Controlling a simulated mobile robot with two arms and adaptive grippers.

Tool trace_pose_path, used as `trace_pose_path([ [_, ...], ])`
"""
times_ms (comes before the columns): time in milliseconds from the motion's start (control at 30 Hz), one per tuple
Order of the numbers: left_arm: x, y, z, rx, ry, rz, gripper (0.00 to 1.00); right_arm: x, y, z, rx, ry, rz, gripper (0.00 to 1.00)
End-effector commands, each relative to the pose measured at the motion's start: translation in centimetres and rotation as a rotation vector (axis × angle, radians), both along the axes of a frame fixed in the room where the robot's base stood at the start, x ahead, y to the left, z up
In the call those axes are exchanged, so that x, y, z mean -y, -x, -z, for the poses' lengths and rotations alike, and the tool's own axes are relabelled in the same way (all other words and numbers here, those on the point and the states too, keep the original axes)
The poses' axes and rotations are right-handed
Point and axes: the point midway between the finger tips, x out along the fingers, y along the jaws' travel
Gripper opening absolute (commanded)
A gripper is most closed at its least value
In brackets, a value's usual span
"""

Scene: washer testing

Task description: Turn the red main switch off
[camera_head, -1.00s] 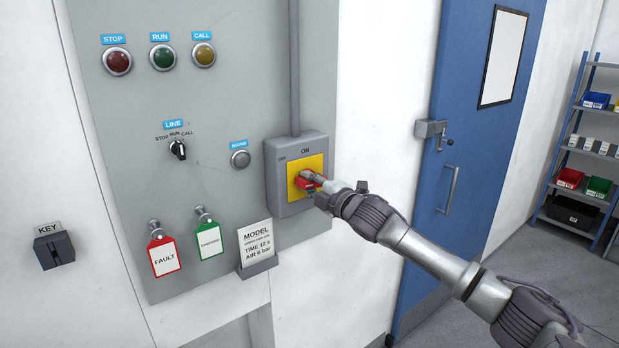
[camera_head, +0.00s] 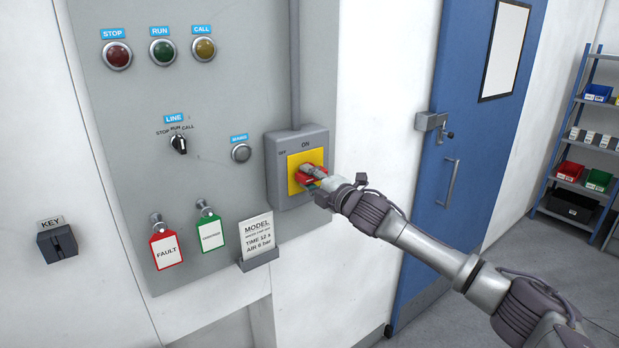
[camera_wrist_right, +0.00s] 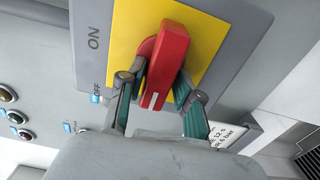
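The red main switch (camera_head: 308,177) is a red handle on a yellow plate (camera_head: 293,184), on a grey box with ON above and OFF at its upper left. My right gripper (camera_head: 311,174) is at the handle. In the right wrist view the red handle (camera_wrist_right: 165,60) stands between the two fingers (camera_wrist_right: 160,90), one on each side, with their pads against or very close to it. My left gripper is out of view.
The grey panel (camera_head: 215,110) also carries stop, run and call lamps, a line selector (camera_head: 179,144), red and green tags and a model card (camera_head: 258,235). A key box (camera_head: 57,241) is at left. A blue door (camera_head: 460,130) and shelves stand at right.

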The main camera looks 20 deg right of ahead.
Motion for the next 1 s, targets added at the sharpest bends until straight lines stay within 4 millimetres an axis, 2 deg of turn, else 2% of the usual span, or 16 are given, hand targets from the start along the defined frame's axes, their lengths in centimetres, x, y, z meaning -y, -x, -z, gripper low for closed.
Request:
trace_pose_path([
  [333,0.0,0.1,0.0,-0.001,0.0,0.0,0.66,0.0,0.0,-0.2,0.002,-0.004,0.0,0.48],
  [467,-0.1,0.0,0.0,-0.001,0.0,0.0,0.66,0.4,0.8,-0.1,0.002,-0.004,0.001,0.48],
  [567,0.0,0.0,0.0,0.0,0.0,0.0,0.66,1.0,2.3,-0.1,0.001,-0.004,0.0,0.48],
  [900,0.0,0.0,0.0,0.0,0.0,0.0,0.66,3.3,8.9,-0.1,0.0,0.0,-0.001,0.48],
  [1000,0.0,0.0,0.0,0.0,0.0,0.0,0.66,3.8,10.2,0.0,0.0,-0.001,0.001,0.48],
])
